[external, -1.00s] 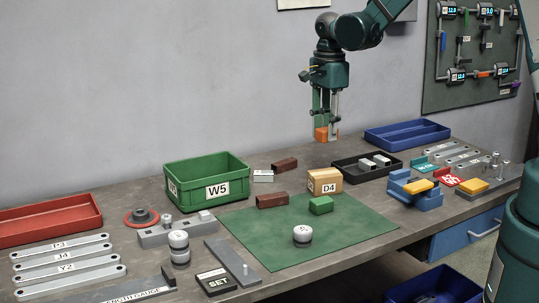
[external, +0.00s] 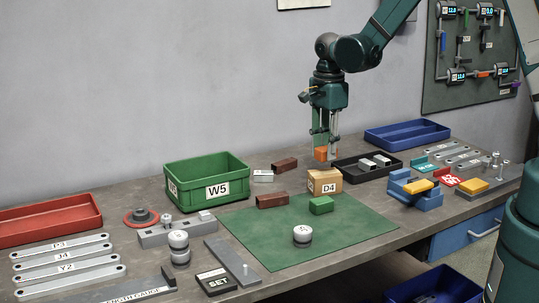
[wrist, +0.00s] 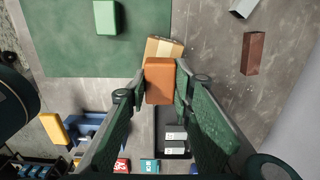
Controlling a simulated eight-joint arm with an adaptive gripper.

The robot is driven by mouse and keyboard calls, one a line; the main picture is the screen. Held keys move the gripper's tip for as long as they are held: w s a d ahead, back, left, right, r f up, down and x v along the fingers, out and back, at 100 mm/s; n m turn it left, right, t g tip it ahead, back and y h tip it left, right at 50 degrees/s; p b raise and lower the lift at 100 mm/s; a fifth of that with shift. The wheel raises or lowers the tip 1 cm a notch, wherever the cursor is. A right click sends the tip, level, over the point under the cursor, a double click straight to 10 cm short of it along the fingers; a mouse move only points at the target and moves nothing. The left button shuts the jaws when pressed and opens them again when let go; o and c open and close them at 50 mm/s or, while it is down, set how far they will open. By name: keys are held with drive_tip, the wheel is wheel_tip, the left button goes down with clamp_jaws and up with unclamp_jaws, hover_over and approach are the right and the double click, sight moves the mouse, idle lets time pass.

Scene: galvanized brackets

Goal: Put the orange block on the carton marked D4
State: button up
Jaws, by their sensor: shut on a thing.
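The orange block (external: 324,154) is held between the fingertips of my gripper (external: 325,152), which is shut on it. It also shows in the wrist view (wrist: 159,82) between the two green fingers. The carton marked D4 (external: 324,183) is a tan box on the bench at the back edge of the green mat. In the external view the block is just above the carton, with a small gap seeming to show between them. In the wrist view the carton (wrist: 165,47) shows beyond the block, partly hidden by it.
A green block (external: 321,205) and a brown block (external: 272,201) lie close to the carton. A black tray (external: 345,177) with grey blocks is to its right. A green bin marked W5 (external: 183,193) stands left. The green mat (external: 350,228) is mostly clear.

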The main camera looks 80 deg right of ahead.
sight(326, 161)
drive_tip(key=shift+f, duration=2.05)
drive_tip(key=shift+f, duration=0.15)
drive_tip(key=o, duration=0.9)
drive_tip(key=shift+o, duration=0.3)
drive_tip(key=shift+r, duration=6.15)
